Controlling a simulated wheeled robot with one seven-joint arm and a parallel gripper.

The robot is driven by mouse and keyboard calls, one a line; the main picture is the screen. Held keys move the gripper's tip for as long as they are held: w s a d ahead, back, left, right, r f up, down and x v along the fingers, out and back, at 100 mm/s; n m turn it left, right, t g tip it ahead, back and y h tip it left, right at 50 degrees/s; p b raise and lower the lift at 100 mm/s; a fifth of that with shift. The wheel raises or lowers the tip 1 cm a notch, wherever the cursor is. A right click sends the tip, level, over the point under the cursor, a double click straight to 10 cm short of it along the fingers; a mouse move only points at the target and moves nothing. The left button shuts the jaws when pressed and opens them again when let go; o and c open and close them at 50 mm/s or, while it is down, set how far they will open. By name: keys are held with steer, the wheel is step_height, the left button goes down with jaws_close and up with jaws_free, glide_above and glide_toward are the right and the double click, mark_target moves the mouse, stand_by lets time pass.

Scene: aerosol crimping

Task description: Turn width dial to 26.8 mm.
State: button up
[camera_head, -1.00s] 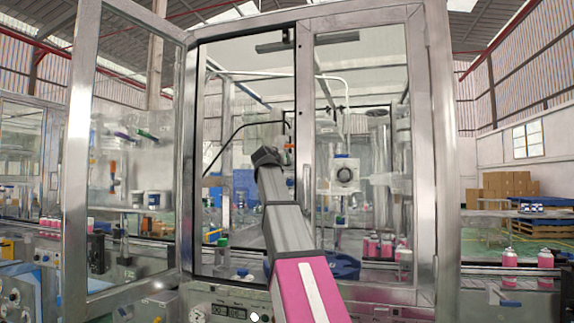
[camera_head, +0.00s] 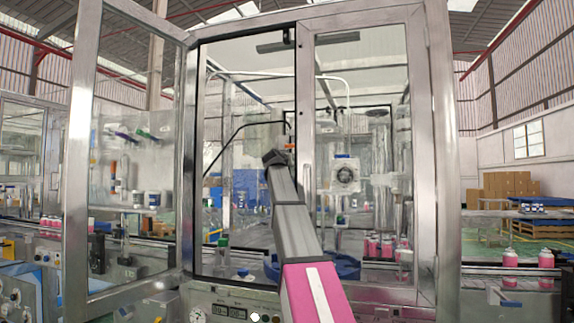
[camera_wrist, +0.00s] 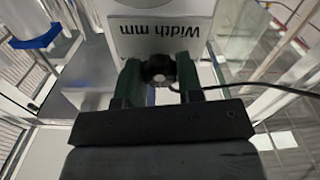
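The dial's setting cannot be read. In the head view my gripper is hidden, and my arm reaches into the open machine enclosure.
A metal door frame (camera_head: 83,150) stands open at the left, and a glazed panel (camera_head: 362,90) closes the right side. A dark cable (camera_wrist: 260,92) runs right of the dial. Pink cans (camera_head: 510,259) stand on the conveyor at the right.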

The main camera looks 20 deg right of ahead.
steer(key=c, duration=0.3)
steer(key=n, duration=0.8)
steer(key=shift+a+n, duration=0.1)
steer(key=shift+n, duration=0.2)
stand_by(0.5)
steer(key=o, duration=0.9)
